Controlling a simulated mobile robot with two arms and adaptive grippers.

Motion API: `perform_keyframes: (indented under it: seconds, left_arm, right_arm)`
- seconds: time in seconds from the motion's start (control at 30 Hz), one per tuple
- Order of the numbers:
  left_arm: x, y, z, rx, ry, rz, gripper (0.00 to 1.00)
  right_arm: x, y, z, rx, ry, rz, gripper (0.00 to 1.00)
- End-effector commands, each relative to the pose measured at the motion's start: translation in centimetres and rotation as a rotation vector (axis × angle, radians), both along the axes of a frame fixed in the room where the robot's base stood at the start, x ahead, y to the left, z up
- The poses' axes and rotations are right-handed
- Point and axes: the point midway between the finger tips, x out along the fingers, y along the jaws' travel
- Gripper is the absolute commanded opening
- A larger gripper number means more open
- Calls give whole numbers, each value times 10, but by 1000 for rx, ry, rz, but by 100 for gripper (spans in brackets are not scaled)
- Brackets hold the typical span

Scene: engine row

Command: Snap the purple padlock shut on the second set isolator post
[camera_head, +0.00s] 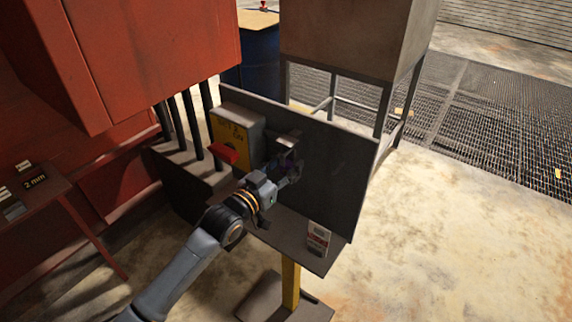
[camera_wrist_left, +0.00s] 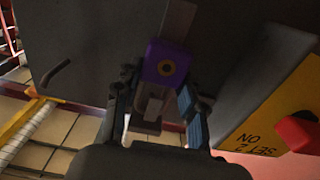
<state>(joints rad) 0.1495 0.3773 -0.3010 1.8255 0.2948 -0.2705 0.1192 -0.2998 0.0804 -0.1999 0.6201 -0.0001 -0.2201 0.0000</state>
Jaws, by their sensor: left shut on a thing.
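The purple padlock (camera_wrist_left: 165,62) sits between the fingers of my left gripper (camera_wrist_left: 155,92), which is shut on it. In the head view the padlock is a small dark purple patch (camera_head: 287,162) at my left gripper (camera_head: 283,172), close to the dark panel. A grey bar (camera_wrist_left: 179,20) shows just beyond the padlock; I cannot tell whether the shackle is around it, or open or shut. The yellow isolator box (camera_head: 245,133) marked SET 2 ON has a red handle (camera_head: 222,152); both show on the right in the wrist view (camera_wrist_left: 270,112). My right gripper is out of view.
The dark upright panel (camera_head: 335,165) stands behind the gripper. A bent dark hook (camera_wrist_left: 55,72) shows in the wrist view. A red cabinet (camera_head: 150,50) overhangs at left.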

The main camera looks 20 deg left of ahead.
Motion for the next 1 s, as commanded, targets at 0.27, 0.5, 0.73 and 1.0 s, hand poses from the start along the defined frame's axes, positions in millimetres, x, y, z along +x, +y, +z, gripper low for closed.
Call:
perform_keyframes:
  seconds: [0.27, 0.5, 0.73, 1.0]
  left_arm:
    - [0, 0, 10, 0, -2, 0, 5]
    - [0, 0, 16, 0, -2, 0, 5]
    - [0, 0, 22, 0, -3, 0, 5]
    - [0, 0, 20, 0, -3, 0, 5]
  right_arm:
    - [0, 0, 8, 0, 0, 0, 43]
    - [0, 0, 14, 0, 0, 0, 43]
    - [0, 0, 19, 1, 0, 0, 43]
    - [0, 1, 19, 1, 0, 0, 43]
